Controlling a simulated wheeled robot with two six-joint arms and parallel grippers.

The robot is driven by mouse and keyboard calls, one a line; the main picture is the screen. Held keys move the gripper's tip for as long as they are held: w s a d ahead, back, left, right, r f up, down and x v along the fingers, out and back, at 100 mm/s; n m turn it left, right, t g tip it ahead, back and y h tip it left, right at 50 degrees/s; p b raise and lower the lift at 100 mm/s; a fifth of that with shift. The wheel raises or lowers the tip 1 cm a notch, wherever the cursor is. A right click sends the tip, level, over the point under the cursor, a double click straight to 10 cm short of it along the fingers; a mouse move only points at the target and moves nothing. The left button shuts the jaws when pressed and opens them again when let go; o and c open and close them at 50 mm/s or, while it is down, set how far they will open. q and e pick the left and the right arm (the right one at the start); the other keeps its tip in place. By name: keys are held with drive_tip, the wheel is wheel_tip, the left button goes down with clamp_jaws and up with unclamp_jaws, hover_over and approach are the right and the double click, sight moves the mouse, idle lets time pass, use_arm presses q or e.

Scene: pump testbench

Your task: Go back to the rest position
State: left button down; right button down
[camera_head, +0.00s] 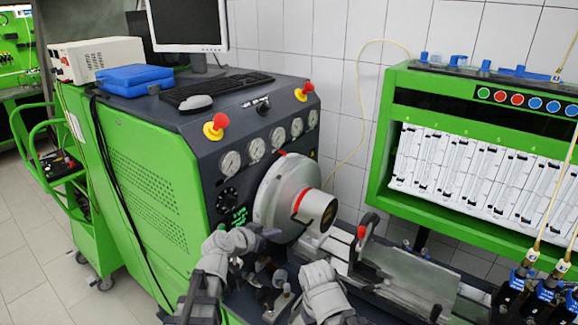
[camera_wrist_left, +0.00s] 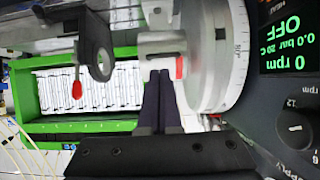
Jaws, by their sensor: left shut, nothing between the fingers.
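My left gripper (camera_head: 270,232) is in front of the test bench, just below and left of the big grey flywheel disc (camera_head: 283,190). In the left wrist view its two dark fingers (camera_wrist_left: 160,76) lie together, shut with nothing between them. Their tips appear in front of the silver hub with a red mark (camera_wrist_left: 163,60); I cannot tell whether they touch it. The grey right arm (camera_head: 326,292) shows at the bottom middle of the head view, but its fingers cannot be made out.
The green bench (camera_head: 150,185) carries gauges, red knobs, a keyboard (camera_head: 218,90) and a monitor. Its display (camera_wrist_left: 281,45) reads 0 rpm and OFF. A metal rail and clamp (camera_head: 368,240) lie right of the disc. A green measuring cabinet (camera_head: 385,130) stands at right.

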use_arm(q)
drive_tip(key=s+d+f+g+y+b, duration=0.2)
drive_tip(key=s+d+f+g+b, duration=0.35)
drive_tip(key=s+f, duration=0.75)
drive_tip(key=s+a+f+n+g+y, duration=0.1)
drive_tip(key=s+a+f+g+y, duration=0.1)
drive_tip(key=s, duration=0.3)
drive_tip(key=s+a+f+n+g+y+b, duration=0.1)
drive_tip(key=s+f+n+g+y, duration=0.1)
drive_tip(key=s, duration=0.4)
drive_tip(key=shift+s+a+f+g+y, duration=0.15)
drive_tip(key=shift+a+f+g+y, duration=0.3)
drive_tip(key=shift+f+y, duration=0.6)
drive_tip(key=shift+d+r, duration=0.1)
drive_tip(key=shift+r, duration=0.05)
